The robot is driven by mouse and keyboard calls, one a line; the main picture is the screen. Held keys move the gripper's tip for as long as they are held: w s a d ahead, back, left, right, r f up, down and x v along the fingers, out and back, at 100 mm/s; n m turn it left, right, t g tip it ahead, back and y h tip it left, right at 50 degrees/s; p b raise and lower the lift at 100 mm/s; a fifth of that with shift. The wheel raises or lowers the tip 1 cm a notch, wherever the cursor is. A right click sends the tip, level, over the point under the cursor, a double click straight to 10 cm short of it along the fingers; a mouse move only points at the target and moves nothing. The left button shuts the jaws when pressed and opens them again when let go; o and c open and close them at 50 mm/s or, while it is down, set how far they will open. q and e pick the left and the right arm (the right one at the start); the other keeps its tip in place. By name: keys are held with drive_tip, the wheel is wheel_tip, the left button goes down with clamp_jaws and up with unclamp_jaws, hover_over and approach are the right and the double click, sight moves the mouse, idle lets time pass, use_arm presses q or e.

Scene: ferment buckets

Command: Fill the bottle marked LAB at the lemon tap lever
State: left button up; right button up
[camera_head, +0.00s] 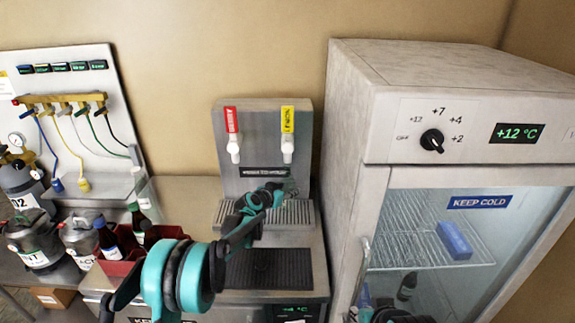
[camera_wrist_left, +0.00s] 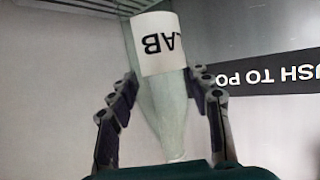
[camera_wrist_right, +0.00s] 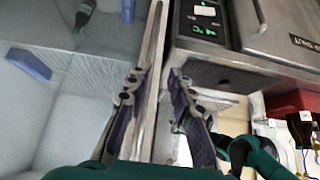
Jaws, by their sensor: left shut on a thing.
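The lemon tap lever (camera_head: 288,122) has a yellow label and a white handle, on the right of the grey tap tower (camera_head: 262,168). My left gripper (camera_head: 268,194) is in front of the tower, below the levers and above the drip grille (camera_head: 300,214). In the left wrist view it is shut on the pale glass bottle marked LAB (camera_wrist_left: 172,105), with a finger on each side. The bottle is hard to make out in the head view. My right gripper (camera_wrist_right: 155,85) is open beside the fridge, its fingers either side of an upright metal edge; contact is unclear.
A red-labelled lever (camera_head: 231,122) stands left of the lemon one. The fridge (camera_head: 372,165) closes off the right side. A red crate (camera_head: 120,267) with dark bottles, kegs (camera_head: 35,240) and a hose board (camera_head: 65,75) are at the left. A dark mat (camera_head: 265,268) lies before the grille.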

drive_tip(key=w+a+r+y, duration=0.1)
drive_tip(key=w+a+r, duration=0.3)
drive_tip(key=w+r, duration=0.1)
drive_tip(key=w+a+r+t+y, duration=0.1)
drive_tip(key=w+a+r, duration=0.3)
drive_tip(key=w+a, duration=0.1)
drive_tip(key=shift+r+t, duration=0.3)
drive_tip(key=shift+r, duration=0.05)
clamp_jaws()
drive_tip(key=w+a+r+t, duration=0.2)
drive_tip(key=w+t, duration=0.4)
drive_tip(key=w, duration=0.2)
drive_tip(key=w+a+r+t+h, duration=0.1)
drive_tip(key=w+a+r+t, duration=0.1)
drive_tip(key=w+t, duration=0.4)
drive_tip(key=w+a+r+t+h, duration=0.1)
drive_tip(key=w+a+t, duration=0.3)
drive_tip(key=w, duration=0.7)
drive_tip(key=shift+r+t, duration=0.9)
drive_tip(key=shift+t, duration=0.2)
